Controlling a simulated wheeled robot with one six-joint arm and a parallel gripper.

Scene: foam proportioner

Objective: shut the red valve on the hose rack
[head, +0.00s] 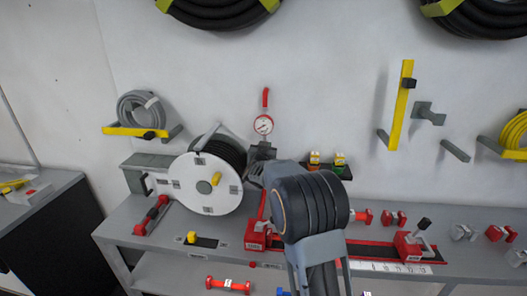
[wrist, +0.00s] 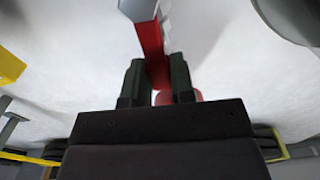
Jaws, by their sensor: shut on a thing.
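In the wrist view, a red valve handle (wrist: 150,40) runs down from a light grey metal part into the gap between the two dark fingers. My gripper (wrist: 158,75) is shut on this red handle. More red shows just behind the fingertips. In the head view, my arm reaches to the wall area right of the white hose reel (head: 207,183), below the pressure gauge (head: 263,124). The fingers and the held part are mostly hidden there by my own wrist.
A grey bench (head: 140,212) runs under the reel, carrying red clamps, a yellow knob (head: 192,237) and a red lever base (head: 412,246). A yellow wall bar (head: 401,105) and hose coils hang on the wall.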

